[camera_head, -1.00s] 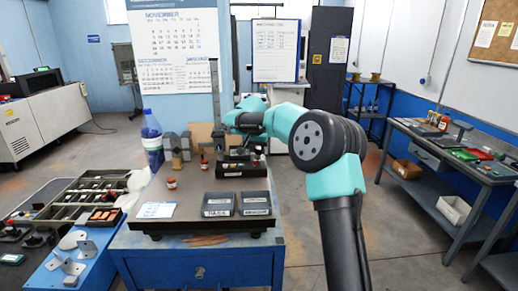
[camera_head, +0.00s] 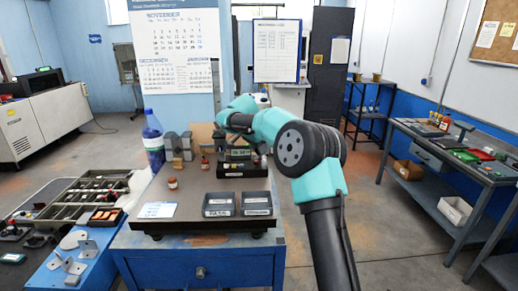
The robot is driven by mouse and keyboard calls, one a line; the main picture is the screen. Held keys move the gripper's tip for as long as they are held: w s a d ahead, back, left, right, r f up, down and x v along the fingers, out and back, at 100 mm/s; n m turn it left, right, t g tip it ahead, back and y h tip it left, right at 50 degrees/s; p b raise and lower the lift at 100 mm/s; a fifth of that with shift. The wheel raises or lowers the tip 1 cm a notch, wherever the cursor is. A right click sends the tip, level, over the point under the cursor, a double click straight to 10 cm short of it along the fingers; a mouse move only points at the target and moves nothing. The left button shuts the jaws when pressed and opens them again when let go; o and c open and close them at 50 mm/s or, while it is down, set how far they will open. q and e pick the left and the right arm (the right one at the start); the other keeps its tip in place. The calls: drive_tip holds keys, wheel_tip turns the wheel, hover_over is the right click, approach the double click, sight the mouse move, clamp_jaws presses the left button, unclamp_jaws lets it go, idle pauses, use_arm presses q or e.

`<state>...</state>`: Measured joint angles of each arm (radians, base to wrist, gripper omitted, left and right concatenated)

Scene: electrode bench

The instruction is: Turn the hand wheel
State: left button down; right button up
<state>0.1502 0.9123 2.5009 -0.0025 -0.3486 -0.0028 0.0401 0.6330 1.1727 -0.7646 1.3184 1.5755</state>
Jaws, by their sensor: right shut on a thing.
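My right arm reaches in from the lower right over the bench. My right gripper (camera_head: 221,134) is small and dark at the back of the bench top, beside a dark bench device (camera_head: 240,156). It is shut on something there. The hand wheel cannot be made out, as my wrist and the device cover that spot. How far the wheel is turned cannot be told. My left gripper is not in view.
Two dark labelled trays (camera_head: 219,205) (camera_head: 257,204) stand at the front of the bench top (camera_head: 190,222). A small red-brown jar (camera_head: 172,183), a white card (camera_head: 157,210) and a blue bottle (camera_head: 153,139) are left. A parts-filled tray (camera_head: 80,194) lies farther left.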

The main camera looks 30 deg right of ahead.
drive_tip(key=o, duration=0.9)
drive_tip(key=shift+r, duration=0.1)
